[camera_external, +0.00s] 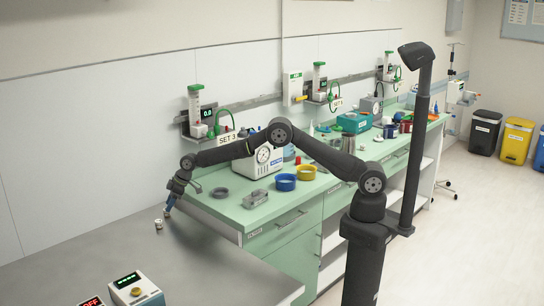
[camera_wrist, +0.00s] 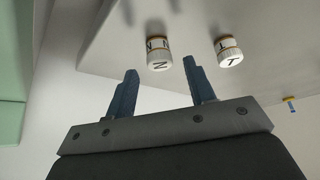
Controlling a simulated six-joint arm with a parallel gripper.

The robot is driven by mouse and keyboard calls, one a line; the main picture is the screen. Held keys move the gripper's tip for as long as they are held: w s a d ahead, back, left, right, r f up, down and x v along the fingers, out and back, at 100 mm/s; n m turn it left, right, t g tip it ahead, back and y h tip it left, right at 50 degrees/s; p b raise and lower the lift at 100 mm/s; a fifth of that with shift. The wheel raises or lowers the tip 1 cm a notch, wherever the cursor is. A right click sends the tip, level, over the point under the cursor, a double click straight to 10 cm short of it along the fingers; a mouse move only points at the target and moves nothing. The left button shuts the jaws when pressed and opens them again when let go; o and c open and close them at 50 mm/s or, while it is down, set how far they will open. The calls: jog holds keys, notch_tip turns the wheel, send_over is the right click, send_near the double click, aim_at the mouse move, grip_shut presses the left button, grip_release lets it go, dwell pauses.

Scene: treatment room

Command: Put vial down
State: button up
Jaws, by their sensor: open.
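Two small white-capped vials with orange-brown bands show in the wrist view. The vial marked N (camera_wrist: 158,53) is just beyond my fingertips, in line with the gap between them. The vial marked T (camera_wrist: 229,52) is to its right, outside the jaws. My gripper (camera_wrist: 160,66) is open, with no vial visible between its blue fingers. In the external view, my gripper (camera_external: 167,210) points down low over the grey table, and a small vial (camera_external: 159,224) shows beside its tips. Whether the fingers touch a vial cannot be told.
The grey table (camera_external: 205,270) is mostly clear. A control box (camera_external: 136,291) with a green display stands at its front. The green counter (camera_external: 228,210) holds blue (camera_external: 285,182) and yellow (camera_external: 306,173) bowls. A small blue-and-yellow item (camera_wrist: 290,104) lies right in the wrist view.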

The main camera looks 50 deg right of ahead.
jog(key=v, duration=1.4)
jog(key=shift+s+r, duration=0.2)
jog(key=shift+r, duration=0.1)
jog(key=shift+o, duration=0.5)
jog(key=shift+s+d+r, duration=0.1)
jog(key=shift+r, duration=0.15)
jog(key=x, duration=0.9)
jog(key=d+x, duration=0.1)
jog(key=x, duration=0.3)
jog(key=shift+w+f, duration=0.25)
jog(key=shift+f, duration=0.1)
jog(key=x, duration=0.3)
jog(key=shift+s+a+f, duration=0.15)
jog(key=shift+a+f, duration=0.15)
jog(key=shift+a, duration=0.1)
jog(key=shift+w+a+f, duration=0.25)
jog(key=shift+a+f, duration=0.05)
jog(key=shift+f, duration=0.35)
